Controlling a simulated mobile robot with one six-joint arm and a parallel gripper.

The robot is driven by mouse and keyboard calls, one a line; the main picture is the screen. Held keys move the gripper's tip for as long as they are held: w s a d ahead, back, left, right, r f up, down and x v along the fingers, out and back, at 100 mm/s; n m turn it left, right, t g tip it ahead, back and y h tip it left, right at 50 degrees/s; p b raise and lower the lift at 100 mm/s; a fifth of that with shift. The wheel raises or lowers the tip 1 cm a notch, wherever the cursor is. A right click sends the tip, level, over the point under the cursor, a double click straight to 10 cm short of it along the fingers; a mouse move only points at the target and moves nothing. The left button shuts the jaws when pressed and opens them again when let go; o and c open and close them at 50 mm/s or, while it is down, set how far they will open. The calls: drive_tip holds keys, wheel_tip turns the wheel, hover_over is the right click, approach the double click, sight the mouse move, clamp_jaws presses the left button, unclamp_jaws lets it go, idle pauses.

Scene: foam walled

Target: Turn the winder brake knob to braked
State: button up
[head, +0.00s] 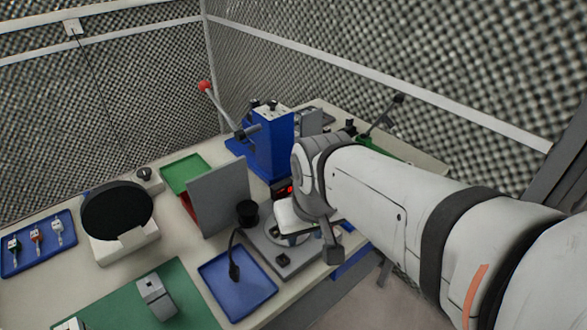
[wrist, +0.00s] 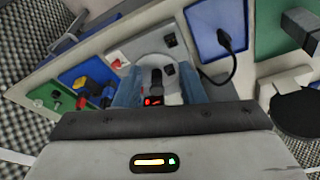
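The winder looks to be the grey base (head: 290,262) with a round plate, near the bench's front edge; its plate also shows in the wrist view (wrist: 148,65). A small black knob (head: 283,260), apparently the brake knob, sits at the base's front; in the wrist view it seems to be the black piece (wrist: 170,40). Its setting is too small to read. My gripper (head: 290,238) is over the base's back right, beside the knob and apart from it. In the wrist view its blue fingers (wrist: 158,90) stand apart with nothing clearly held.
A blue tray (head: 238,285) with a black cable lies left of the base. A grey upright panel (head: 218,198) and black spool (head: 247,213) stand behind. A blue press (head: 272,145) with a red-balled lever is farther back. A red knob (wrist: 116,62) shows in the wrist view.

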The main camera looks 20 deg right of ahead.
drive_tip(key=shift+o, duration=1)
drive_tip(key=shift+w, duration=0.3)
drive_tip(key=w+d+f+g+p, duration=0.1)
drive_tip(key=w+d+f, duration=0.1)
drive_tip(key=w+d, duration=0.1)
drive_tip(key=w+d+f+n+g+p, duration=0.1)
drive_tip(key=w+d+f, duration=0.2)
drive_tip(key=w+d, duration=0.1)
drive_tip(key=w+d+f+g+p, duration=0.1)
drive_tip(key=w+d+f+p, duration=0.1)
drive_tip(key=w+d+f, duration=0.1)
drive_tip(key=shift+w+d+f+n, duration=0.1)
drive_tip(key=shift+w+d+n, duration=0.05)
drive_tip(key=shift+w+d, duration=0.35)
drive_tip(key=shift+w+d+f+n, duration=0.15)
drive_tip(key=shift+w+d, duration=0.1)
drive_tip(key=shift+w, duration=0.3)
drive_tip(key=shift+w+d+f, duration=0.1)
drive_tip(key=shift+d+f, duration=0.05)
drive_tip(key=shift+f, duration=0.1)
wheel_tip(320, 180, down, 8)
drive_tip(key=shift+r+p, duration=0.25)
drive_tip(key=shift+p, duration=0.05)
drive_tip(key=shift+c, duration=0.2)
